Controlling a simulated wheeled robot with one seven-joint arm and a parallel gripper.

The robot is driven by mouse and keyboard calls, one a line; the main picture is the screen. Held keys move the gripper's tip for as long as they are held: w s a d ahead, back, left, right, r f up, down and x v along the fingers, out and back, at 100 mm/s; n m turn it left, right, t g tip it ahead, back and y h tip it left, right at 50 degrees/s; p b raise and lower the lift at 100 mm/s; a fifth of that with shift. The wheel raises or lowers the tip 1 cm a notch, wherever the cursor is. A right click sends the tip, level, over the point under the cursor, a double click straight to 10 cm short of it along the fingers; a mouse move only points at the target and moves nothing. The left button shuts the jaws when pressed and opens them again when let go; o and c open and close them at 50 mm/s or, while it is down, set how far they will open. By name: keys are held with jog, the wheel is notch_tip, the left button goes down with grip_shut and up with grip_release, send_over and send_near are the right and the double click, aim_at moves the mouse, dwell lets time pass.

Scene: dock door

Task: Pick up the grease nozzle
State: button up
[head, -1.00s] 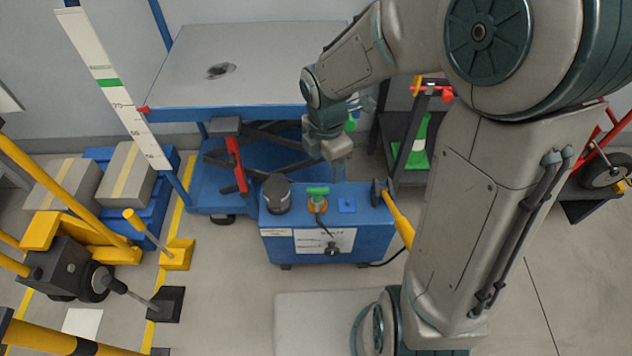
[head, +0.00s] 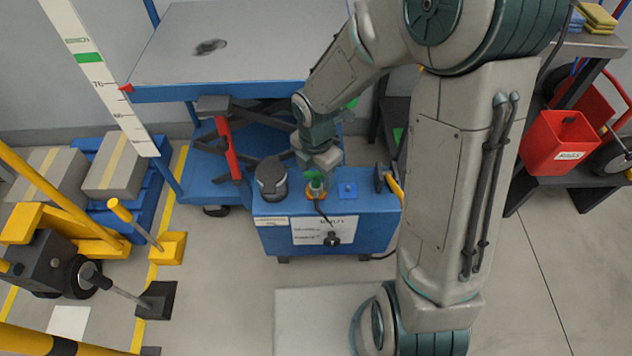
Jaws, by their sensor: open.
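What looks like the grease nozzle is a small green-topped piece (head: 314,186) standing in an orange ring on top of the blue power unit (head: 372,237). A thin dark line runs from it down the unit's front. My gripper (head: 318,170) is open and points down right above the green top, partly covering it. The fingertips are small here, and I cannot tell whether they touch it.
A dark cylinder (head: 271,180) stands left of the green piece, and a blue square (head: 347,190) lies to its right. A yellow-handled tool (head: 391,183) is at the unit's right end. The blue lift table (head: 240,45) stands behind.

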aim_at(316, 183)
notch_tip(316, 183, down, 5)
jog(key=shift+r+b, duration=0.2)
jog(key=shift+b, duration=0.8)
jog(key=shift+r, duration=0.1)
grip_shut()
jog(key=shift+r, duration=0.1)
